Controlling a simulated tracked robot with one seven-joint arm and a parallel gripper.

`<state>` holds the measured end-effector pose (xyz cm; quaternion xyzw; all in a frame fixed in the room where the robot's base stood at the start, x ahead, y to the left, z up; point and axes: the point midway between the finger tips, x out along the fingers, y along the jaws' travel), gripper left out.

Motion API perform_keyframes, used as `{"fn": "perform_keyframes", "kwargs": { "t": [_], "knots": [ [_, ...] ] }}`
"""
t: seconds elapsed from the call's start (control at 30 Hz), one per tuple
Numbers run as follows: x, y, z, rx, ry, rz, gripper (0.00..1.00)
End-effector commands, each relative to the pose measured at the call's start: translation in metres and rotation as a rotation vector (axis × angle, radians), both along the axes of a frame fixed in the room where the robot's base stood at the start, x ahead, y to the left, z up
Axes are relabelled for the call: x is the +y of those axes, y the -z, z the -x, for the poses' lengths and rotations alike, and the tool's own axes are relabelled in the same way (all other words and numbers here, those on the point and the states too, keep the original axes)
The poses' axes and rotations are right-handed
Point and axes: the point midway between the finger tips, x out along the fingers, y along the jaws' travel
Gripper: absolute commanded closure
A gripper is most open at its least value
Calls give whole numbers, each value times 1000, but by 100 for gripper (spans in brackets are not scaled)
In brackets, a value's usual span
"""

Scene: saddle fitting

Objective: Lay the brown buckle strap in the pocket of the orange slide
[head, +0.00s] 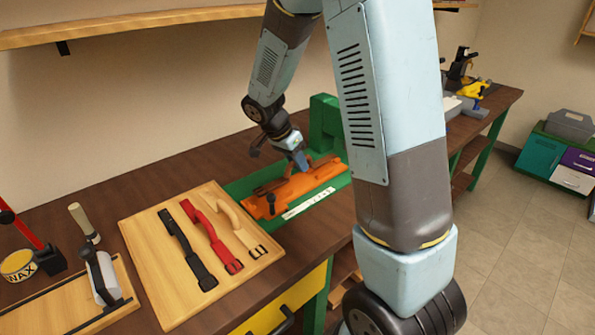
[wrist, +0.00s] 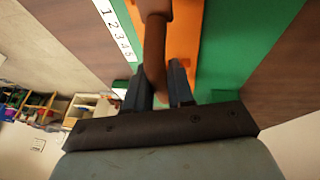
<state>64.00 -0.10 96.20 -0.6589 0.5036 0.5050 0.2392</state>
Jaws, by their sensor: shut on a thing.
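The brown buckle strap (wrist: 155,45) is between my gripper's two dark fingers (wrist: 160,84) in the wrist view, and the jaws are shut on it. In the head view my gripper (head: 301,163) is low over the orange slide (head: 312,184). Brown parts (head: 270,187) show there left and right of the fingers, close above the slide. The slide also shows under the strap in the wrist view (wrist: 183,45). The strap and gripper cover much of the slide, so I cannot tell whether the strap touches its pocket.
The slide sits on a green fixture (head: 326,118) with a white numbered scale (head: 308,203). A wooden board (head: 150,240) to the left holds black (head: 186,250), red (head: 213,237) and tan (head: 240,222) straps. A wax tin (head: 18,265) and tools stand further left.

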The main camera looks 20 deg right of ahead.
Motion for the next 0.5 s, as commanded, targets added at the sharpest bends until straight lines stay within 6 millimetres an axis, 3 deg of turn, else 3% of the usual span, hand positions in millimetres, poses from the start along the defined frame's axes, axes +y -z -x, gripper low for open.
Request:
{"fn": "perform_keyframes", "kwargs": {
  "t": [0.2,0.5],
  "knots": [
    [0,28,0,2,-1,1,100],
    [0,31,0,0,0,0,100]
  ]
}}
